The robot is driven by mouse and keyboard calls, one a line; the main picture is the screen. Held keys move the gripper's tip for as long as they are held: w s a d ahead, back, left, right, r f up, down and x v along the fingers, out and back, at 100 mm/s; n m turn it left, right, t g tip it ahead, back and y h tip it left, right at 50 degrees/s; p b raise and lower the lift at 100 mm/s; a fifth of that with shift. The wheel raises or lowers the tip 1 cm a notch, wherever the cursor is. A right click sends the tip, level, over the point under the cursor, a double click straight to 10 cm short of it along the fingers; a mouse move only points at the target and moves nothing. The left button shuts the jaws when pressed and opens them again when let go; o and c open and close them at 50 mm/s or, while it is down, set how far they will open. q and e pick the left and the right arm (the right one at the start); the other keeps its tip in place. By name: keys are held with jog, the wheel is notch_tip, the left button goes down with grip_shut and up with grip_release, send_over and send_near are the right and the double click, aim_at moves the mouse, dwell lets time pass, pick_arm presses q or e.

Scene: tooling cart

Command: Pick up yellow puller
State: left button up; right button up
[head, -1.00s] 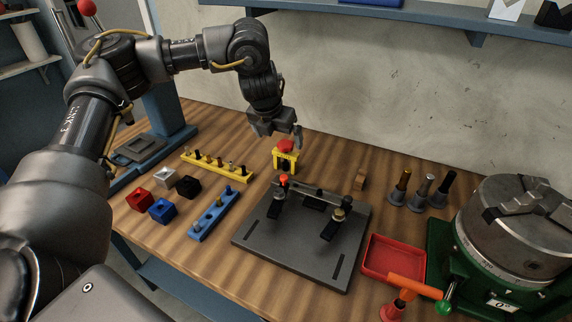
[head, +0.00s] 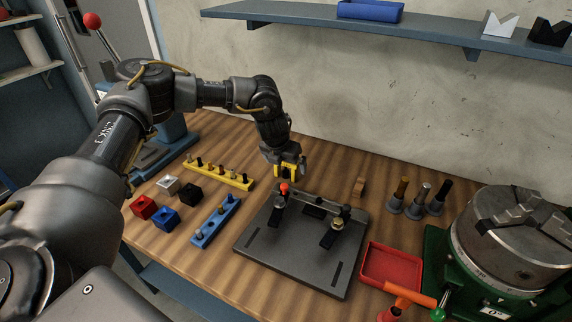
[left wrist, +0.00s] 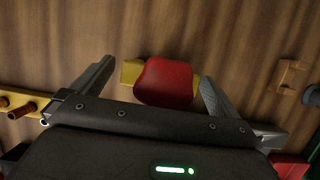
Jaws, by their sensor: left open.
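The yellow puller (head: 284,172) stands on the wooden table, behind the grey fixture plate. Its red top (left wrist: 163,82) shows in the left wrist view with a bit of the yellow body at its left. My left gripper (head: 290,167) is over the puller, partly hiding it in the head view. In the left wrist view the open fingers (left wrist: 155,82) are on either side of the red top, with a gap at the left finger and the right finger close to it. My right gripper is not in view.
The grey fixture plate (head: 290,255) with clamps lies just in front. A yellow rack (head: 215,175) and a blue rack (head: 213,224) lie to the left, near several coloured blocks. A red tray (head: 391,265), a small wooden block (head: 359,187) and a chuck (head: 520,235) are to the right.

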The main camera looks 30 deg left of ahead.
pick_arm(q)
jog(key=shift+f, duration=0.1)
jog(key=shift+c, duration=1)
jog(key=c, duration=1.2)
jog(key=shift+w, duration=0.1)
jog(key=shift+c, duration=0.2)
